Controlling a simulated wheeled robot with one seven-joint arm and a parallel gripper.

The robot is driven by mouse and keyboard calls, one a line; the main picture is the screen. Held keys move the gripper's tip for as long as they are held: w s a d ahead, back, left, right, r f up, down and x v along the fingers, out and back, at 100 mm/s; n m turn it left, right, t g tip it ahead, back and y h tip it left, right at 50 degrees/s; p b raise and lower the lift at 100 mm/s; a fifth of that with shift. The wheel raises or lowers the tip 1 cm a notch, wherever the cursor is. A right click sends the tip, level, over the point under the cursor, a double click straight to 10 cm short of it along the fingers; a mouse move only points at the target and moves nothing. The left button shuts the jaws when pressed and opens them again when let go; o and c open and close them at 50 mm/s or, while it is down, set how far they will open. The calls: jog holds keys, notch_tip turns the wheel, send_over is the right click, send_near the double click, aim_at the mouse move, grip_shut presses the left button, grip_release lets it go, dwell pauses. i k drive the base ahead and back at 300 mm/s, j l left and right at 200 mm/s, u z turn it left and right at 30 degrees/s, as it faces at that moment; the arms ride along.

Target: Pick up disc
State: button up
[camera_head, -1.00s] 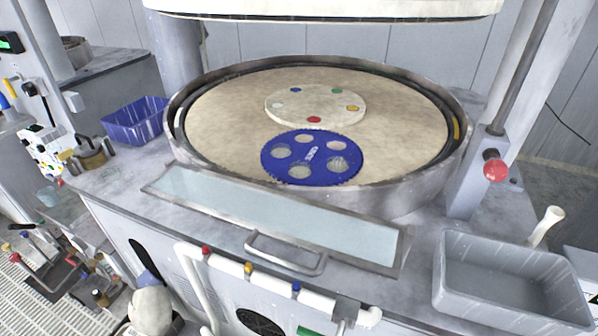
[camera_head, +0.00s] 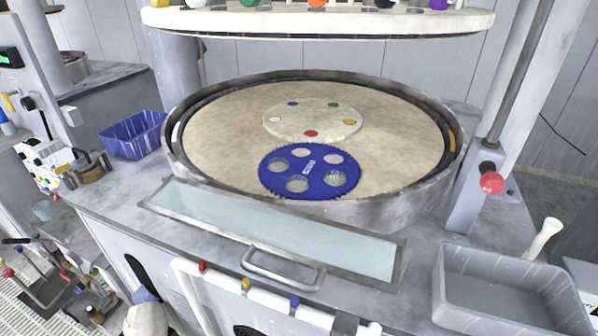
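A blue toothed carrier disc (camera_head: 309,188) lies flat on the beige platen (camera_head: 225,140), near its front rim. It has several round holes, and they look pale or greyish inside; whether a separate disc sits in any of them is hard to tell. Behind it, a pale round plate (camera_head: 313,118) with several coloured dots sits at the middle of the platen. The blue carrier's back edge is close to this plate. My gripper is not in view.
A raised metal rim (camera_head: 182,162) surrounds the platen. An upper plate (camera_head: 320,22) hangs above. A glass-topped panel (camera_head: 270,228) with a handle lies in front. A grey tray (camera_head: 510,295) stands at right, a blue basket (camera_head: 133,136) at left, and a red knob (camera_head: 491,183) on the right post.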

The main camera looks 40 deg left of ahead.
aim_at(297, 184)
jog(key=i+l+u, duration=0.1)
jog(key=i+l, duration=0.75)
